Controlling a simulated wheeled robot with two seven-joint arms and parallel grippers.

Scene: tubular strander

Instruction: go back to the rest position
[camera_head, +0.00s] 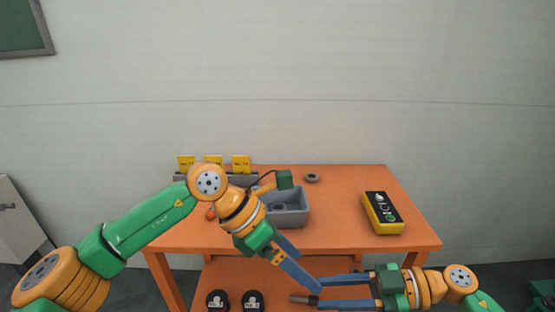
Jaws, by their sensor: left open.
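My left gripper (306,270) reaches down and to the right in front of the orange table, its blue fingers apart and nothing seen between them. My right gripper (322,291) comes in from the lower right and points left, below the tabletop's front edge. Its two blue fingers are apart with a gap between them. A small dark grey piece (300,299) shows at the lower finger's tip; I cannot tell whether it touches the finger. The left gripper's fingertips overlap the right gripper's fingertips in the picture; whether they touch is unclear.
The orange table (338,225) bears a grey bin (293,219) holding a ring-like part, a yellow-black device (383,213), a dark ring (312,178) and a rack with yellow labels (241,164). Two black labelled items (253,300) sit on the lower shelf. The tabletop's right-middle is clear.

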